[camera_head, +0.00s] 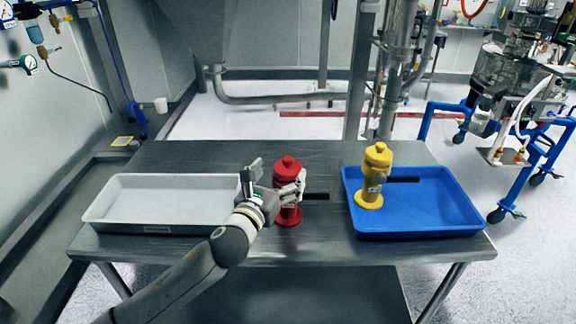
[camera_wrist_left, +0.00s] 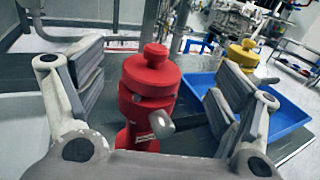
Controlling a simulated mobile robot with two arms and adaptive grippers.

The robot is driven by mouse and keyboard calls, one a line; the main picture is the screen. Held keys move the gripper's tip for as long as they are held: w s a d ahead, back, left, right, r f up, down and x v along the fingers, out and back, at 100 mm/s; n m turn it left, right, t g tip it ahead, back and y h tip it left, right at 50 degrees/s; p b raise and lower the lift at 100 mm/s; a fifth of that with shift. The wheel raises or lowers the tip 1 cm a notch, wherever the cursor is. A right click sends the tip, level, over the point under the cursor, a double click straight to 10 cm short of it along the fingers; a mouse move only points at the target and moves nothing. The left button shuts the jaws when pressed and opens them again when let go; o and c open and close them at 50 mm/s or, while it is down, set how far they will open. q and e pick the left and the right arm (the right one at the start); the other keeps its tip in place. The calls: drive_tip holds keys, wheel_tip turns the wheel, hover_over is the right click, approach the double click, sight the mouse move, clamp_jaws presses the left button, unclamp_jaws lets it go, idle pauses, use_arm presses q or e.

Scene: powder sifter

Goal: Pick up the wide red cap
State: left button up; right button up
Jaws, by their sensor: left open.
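A red hydrant-shaped object (camera_head: 287,170) with a wide domed red cap stands upright on the metal table, a dark handle sticking out to its right. My left gripper (camera_head: 275,182) is open, with one finger on each side of the red object. In the left wrist view the red cap (camera_wrist_left: 152,75) lies between the open fingers, with gaps on both sides. The lower part of the red object is partly hidden by the gripper. My right gripper does not show.
A similar yellow object (camera_head: 374,175) stands in a blue tray (camera_head: 440,212) on the right. An empty grey-white tray (camera_head: 150,187) lies on the left. The metal table (camera_head: 230,152) is bare behind the red object.

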sight(286, 162)
use_arm(q)
drive_tip(key=shift+w+d+r, duration=0.1)
drive_tip(key=shift+w+r, duration=0.1)
drive_tip(key=shift+w, duration=0.35)
drive_tip(key=shift+p+x, duration=0.55)
drive_tip(key=shift+x, duration=1.5)
drive_tip(key=shift+f, duration=0.1)
drive_tip(key=c, duration=0.9)
